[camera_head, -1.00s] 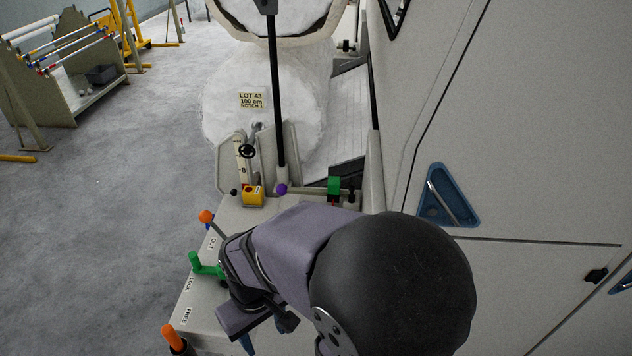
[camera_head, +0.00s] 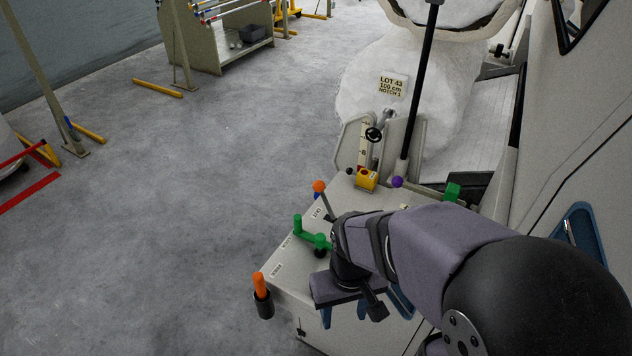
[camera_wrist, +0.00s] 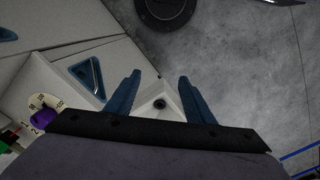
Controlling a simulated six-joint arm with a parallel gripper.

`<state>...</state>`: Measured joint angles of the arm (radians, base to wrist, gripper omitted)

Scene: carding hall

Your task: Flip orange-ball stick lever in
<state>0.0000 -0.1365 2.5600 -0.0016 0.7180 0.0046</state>
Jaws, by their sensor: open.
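The orange-ball stick lever (camera_head: 319,187) stands on the pale control console, its thin stick tilted so the ball leans up and left. An OUT label (camera_head: 317,212) lies close by on the console top. My gripper (camera_wrist: 160,78) is open and empty, with its two blue fingers spread in the wrist view. In the head view it hangs nearer the camera than the lever, below and slightly right of it, clear of the ball. The orange-ball lever is not recognisable in the wrist view.
An orange-handled lever (camera_head: 260,285) is at the near left corner. Open floor (camera_head: 200,200) lies left.

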